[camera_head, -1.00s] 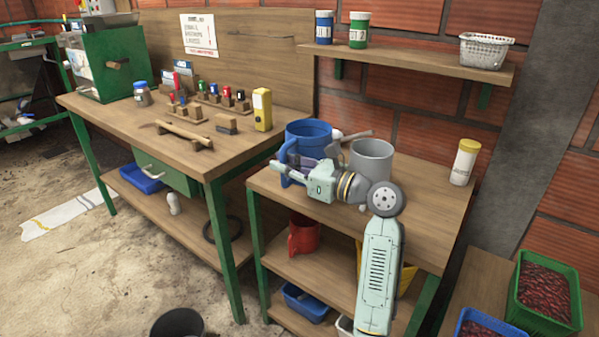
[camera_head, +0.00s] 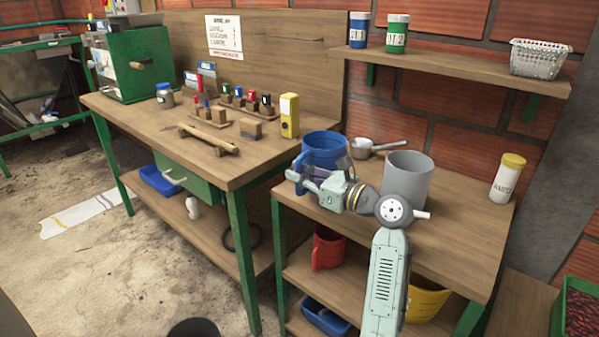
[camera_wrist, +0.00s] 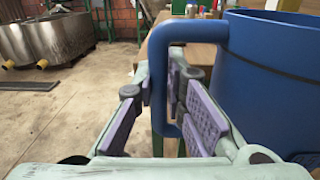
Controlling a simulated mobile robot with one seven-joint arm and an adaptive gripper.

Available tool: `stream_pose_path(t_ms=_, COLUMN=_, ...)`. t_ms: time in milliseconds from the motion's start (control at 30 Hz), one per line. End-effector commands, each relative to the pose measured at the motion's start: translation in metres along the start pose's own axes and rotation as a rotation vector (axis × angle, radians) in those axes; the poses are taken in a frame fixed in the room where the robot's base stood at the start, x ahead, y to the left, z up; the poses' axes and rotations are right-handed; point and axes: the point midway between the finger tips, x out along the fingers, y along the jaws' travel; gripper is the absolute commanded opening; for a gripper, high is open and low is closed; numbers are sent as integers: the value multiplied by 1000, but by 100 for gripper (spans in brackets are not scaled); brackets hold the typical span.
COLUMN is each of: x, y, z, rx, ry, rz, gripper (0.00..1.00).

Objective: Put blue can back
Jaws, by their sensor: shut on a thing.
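The blue can (camera_head: 325,150) is a large open can with a side handle, upright over the back left of the lower bench (camera_head: 450,225). I cannot tell if its base touches the bench, as my arm hides it. My gripper (camera_head: 305,175) is at its left side, shut on the handle. In the wrist view, the blue can (camera_wrist: 265,75) fills the right side, and its handle runs down between the purple pads of my gripper (camera_wrist: 160,95).
A grey can (camera_head: 408,178) and a metal scoop (camera_head: 375,147) stand close on the right. The taller workbench (camera_head: 215,165) is just left. A yellow-lidded jar (camera_head: 507,178) is at the right end. A red can (camera_head: 327,248) and yellow can (camera_head: 428,300) are below.

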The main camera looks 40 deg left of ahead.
Motion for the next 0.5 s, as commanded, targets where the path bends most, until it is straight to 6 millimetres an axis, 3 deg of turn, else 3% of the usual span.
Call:
stream_pose_path(t_ms=233, x=39, y=-43, z=-2, rx=1, ry=0, rz=2, gripper=0)
stream_pose_path(t_ms=500, x=49, y=-55, z=-11, rx=0, ry=0, rz=0, gripper=0)
